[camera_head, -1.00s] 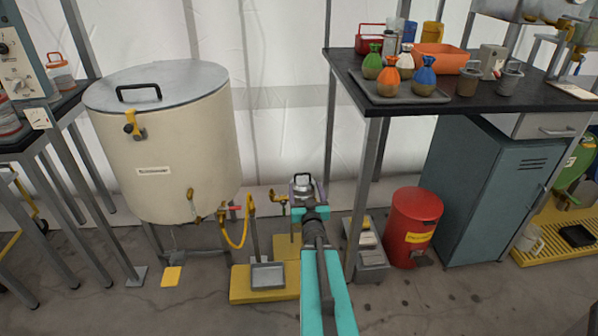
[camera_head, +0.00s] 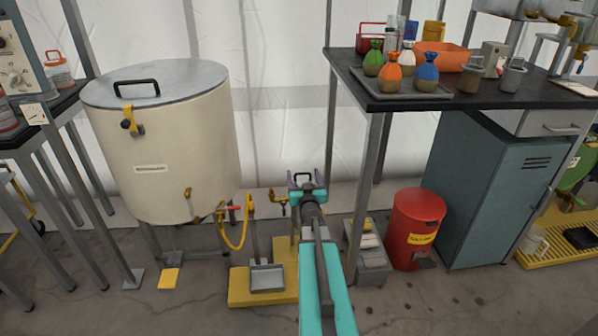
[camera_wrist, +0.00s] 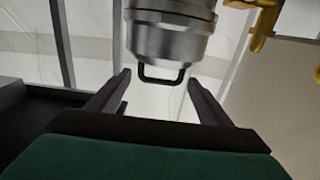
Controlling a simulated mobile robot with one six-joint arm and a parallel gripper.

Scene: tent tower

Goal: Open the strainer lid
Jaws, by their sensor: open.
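The strainer, a small silver metal canister (camera_wrist: 170,38), shows upside down at the top of the wrist view. Its lid carries a black loop handle (camera_wrist: 160,79). My gripper (camera_wrist: 158,80) is open, with one dark finger on each side of the handle in that view. I cannot tell whether the fingers touch it. In the head view my gripper (camera_head: 306,180) is at the strainer. The lid appears closed.
A large cream vat (camera_head: 165,150) with a grey lid (camera_head: 190,80) stands to the left. A black-topped table (camera_head: 400,103) with bottles stands to the right. A red bin (camera_head: 415,230) and yellow floor plate (camera_head: 245,285) are nearby. Yellow fittings (camera_wrist: 265,22) sit beside the strainer.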

